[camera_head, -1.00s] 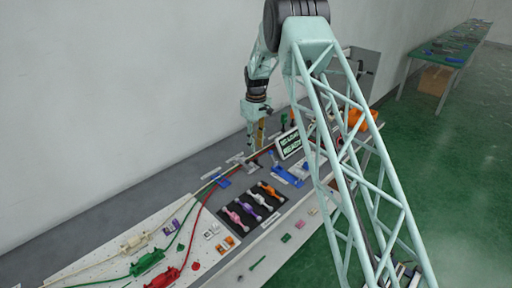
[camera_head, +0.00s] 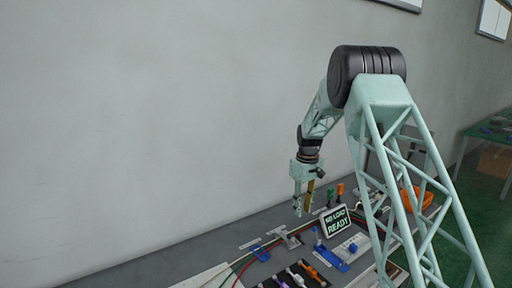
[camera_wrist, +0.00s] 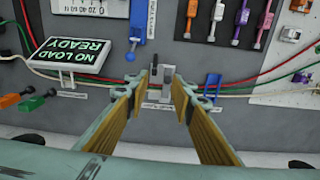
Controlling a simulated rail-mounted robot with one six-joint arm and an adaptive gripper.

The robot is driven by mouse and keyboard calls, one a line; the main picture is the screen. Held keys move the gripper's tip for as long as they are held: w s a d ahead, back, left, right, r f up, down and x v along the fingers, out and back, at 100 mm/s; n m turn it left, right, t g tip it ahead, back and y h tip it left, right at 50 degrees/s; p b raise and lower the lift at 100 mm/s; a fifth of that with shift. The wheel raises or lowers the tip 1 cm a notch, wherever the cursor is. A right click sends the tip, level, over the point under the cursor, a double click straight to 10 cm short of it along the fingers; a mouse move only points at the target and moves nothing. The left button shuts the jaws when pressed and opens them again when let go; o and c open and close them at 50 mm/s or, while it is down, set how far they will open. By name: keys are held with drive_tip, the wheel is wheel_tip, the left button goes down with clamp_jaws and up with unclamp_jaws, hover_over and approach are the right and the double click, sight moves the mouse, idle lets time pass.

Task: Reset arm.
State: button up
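My gripper (camera_head: 304,209) hangs fingers-down over the back part of the bench. In the wrist view its two yellow-padded fingers (camera_wrist: 159,88) are apart with nothing held between them. A small grey-white fixture (camera_wrist: 159,82) shows beyond and between the fingertips, above the red and green cables; I cannot tell whether they touch it. It also shows in the head view (camera_head: 288,238), left of and below my gripper. A blue lever fixture (camera_wrist: 140,40) stands near it. A tilted sign (camera_head: 336,220) reads "NO LOAD READY".
Coloured handles (camera_wrist: 240,20) sit on a dark panel. Orange and green handles (camera_wrist: 35,102) lie near the sign in the wrist view. Red, green and white cables cross the bench. The wall (camera_head: 150,120) rises behind the bench. An orange object (camera_head: 416,198) is at the right.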

drive_tip(key=s+r+m+t+b, duration=0.2)
drive_tip(key=s+r+m+b, duration=0.1)
drive_tip(key=s+r, duration=2.7)
drive_tip(key=s+f+m+t+b, duration=0.1)
drive_tip(key=s+f+m+b, duration=0.1)
drive_tip(key=s, duration=3.6)
drive_tip(key=shift+d+f+m+t, duration=0.2)
drive_tip(key=shift+f+m+t, duration=0.1)
drive_tip(key=shift+f+m, duration=0.35)
